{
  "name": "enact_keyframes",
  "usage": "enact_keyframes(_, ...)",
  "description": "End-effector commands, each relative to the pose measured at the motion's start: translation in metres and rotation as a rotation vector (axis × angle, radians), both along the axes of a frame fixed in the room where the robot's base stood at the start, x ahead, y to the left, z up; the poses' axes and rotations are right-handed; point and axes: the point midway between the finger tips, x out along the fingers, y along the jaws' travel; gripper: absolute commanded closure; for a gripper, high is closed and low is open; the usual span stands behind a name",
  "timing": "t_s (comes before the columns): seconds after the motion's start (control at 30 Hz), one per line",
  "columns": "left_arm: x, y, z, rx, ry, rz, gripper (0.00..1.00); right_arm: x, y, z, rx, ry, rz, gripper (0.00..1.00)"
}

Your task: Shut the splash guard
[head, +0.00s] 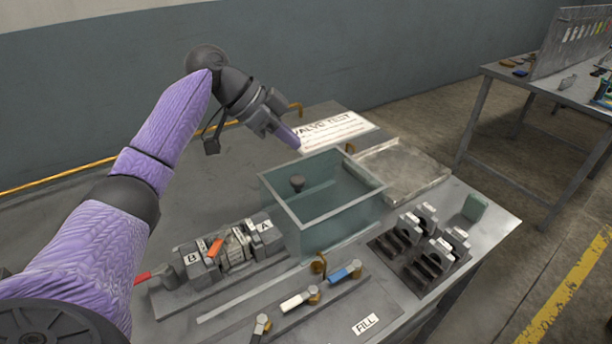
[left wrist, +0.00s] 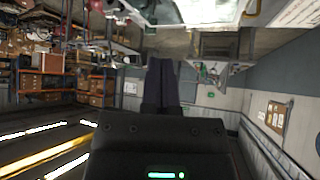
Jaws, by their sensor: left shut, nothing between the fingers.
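A green-tinted clear box (head: 335,221) with an open top stands on the metal table. I cannot tell for certain which of these is the splash guard; no cover lies over the box. My left gripper (head: 291,137) is shut and empty, above and behind the box's far left corner, apart from it. Its closed fingers also show in the left wrist view (left wrist: 163,84). My right gripper is not in view.
A white VALVE TEST sign (head: 333,130) lies behind the box. Valve blocks marked A and B (head: 228,249) stand left of it. Levers (head: 308,296) are in front, and a dark slotted rack (head: 420,247) is at right. Another table (head: 550,95) stands beyond a floor gap.

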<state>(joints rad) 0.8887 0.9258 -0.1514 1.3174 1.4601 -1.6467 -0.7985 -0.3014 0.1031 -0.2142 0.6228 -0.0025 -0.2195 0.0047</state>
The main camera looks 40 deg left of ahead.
Motion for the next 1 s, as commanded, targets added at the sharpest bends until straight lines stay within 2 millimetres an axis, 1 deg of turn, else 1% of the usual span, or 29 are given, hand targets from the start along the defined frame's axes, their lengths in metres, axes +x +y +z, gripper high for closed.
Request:
enact_keyframes(0.07,0.002,-0.002,-0.002,-0.005,-0.006,-0.004,1.00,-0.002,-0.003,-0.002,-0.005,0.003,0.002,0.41)
enact_keyframes(0.17,0.009,-0.012,-0.014,-0.005,-0.005,-0.005,1.00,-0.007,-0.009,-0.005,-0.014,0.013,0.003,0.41)
enact_keyframes(0.3,0.023,-0.028,-0.037,-0.005,-0.003,-0.005,1.00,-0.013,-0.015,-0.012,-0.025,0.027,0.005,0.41)
enact_keyframes(0.53,0.045,-0.054,-0.074,-0.005,-0.004,-0.004,1.00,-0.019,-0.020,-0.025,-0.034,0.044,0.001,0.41)
enact_keyframes(0.6,0.034,-0.039,-0.075,-0.001,-0.003,0.003,1.00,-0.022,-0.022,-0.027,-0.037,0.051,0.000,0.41)
enact_keyframes(0.7,0.025,-0.030,-0.076,-0.003,-0.003,0.001,1.00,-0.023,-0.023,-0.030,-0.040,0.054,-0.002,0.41)
enact_keyframes(0.8,0.020,-0.024,-0.077,-0.002,-0.004,-0.001,1.00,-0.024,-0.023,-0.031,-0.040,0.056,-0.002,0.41)
enact_keyframes(1.0,0.017,-0.021,-0.076,-0.003,-0.005,-0.002,1.00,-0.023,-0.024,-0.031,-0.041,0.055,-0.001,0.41)
